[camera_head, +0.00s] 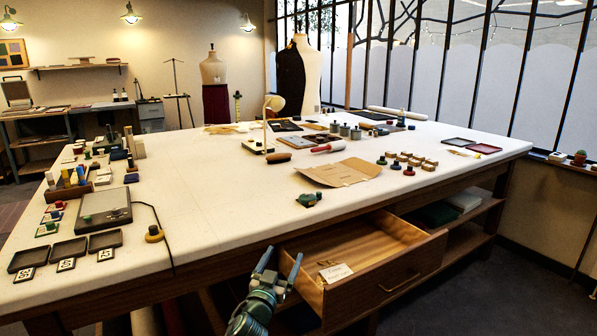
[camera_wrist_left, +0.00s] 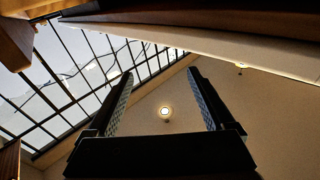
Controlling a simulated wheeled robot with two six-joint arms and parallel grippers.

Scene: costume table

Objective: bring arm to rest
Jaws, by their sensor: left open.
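My left gripper (camera_head: 278,264) is at the bottom middle of the head view, in front of the table's front edge and just left of the open drawer (camera_head: 400,283). Its two fingers point up and stand apart, with nothing between them. In the left wrist view the open fingers (camera_wrist_left: 162,100) point up toward the ceiling and windows, and the gap is empty. My right gripper is not in either view.
The big white-topped table (camera_head: 230,210) fills the middle. The drawer sticks out from its front and holds a white card (camera_head: 336,272). A brown folder (camera_head: 340,172), a green item (camera_head: 309,199) and several small trays (camera_head: 67,250) lie on top.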

